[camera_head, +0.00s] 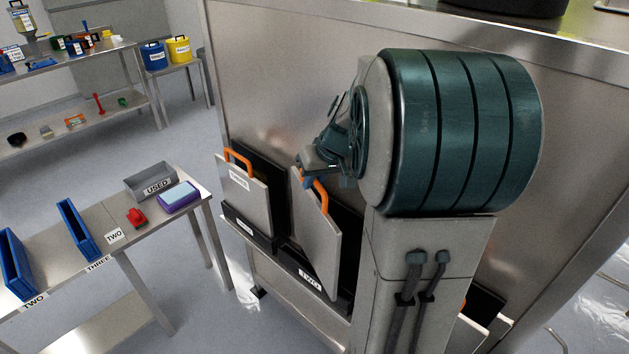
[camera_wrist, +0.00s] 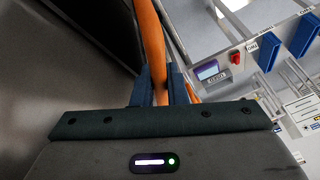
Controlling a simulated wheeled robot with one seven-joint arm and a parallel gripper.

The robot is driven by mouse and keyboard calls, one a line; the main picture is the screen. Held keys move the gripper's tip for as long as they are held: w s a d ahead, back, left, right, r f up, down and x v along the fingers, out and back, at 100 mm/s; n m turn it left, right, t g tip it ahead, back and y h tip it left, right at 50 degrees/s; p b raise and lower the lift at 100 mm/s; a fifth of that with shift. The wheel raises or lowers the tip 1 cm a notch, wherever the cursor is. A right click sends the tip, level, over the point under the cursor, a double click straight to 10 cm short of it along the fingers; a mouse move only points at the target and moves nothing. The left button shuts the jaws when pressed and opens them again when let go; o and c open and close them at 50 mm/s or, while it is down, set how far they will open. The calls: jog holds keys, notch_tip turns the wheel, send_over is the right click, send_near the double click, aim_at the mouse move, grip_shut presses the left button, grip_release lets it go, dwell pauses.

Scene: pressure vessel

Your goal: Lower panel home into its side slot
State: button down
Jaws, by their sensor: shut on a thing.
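A grey panel (camera_head: 316,238) with an orange handle hangs tilted at the black side rack (camera_head: 296,262), in the middle of the head view. Its lower end reaches down by the rack's front lip, near a white label; I cannot tell whether it is inside the slot. My gripper (camera_head: 318,181) is shut on the handle at the panel's top. In the wrist view the two fingers of my gripper (camera_wrist: 160,86) close around the orange handle (camera_wrist: 151,40). The panel's lower edge and the slot's inside are partly hidden.
Another grey panel (camera_head: 243,193) with an orange handle stands in the rack to the left. A steel wall (camera_head: 290,80) rises behind. A side table (camera_head: 150,232) at left holds a grey USED bin (camera_head: 151,184), a purple-and-blue block (camera_head: 179,197), a red item (camera_head: 137,217) and blue trays (camera_head: 77,229).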

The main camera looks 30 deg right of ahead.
jog(key=shift+w+d+f+p, duration=0.15)
jog(key=shift+d+f+p, duration=0.1)
jog(key=shift+f+p, duration=0.25)
jog(key=shift+f, duration=0.1)
jog(key=shift+f+b, duration=0.65)
jog(key=shift+b, duration=0.3)
jog(key=c, duration=1.5)
grip_release()
jog(key=shift+o, duration=0.2)
jog(key=shift+r, duration=0.1)
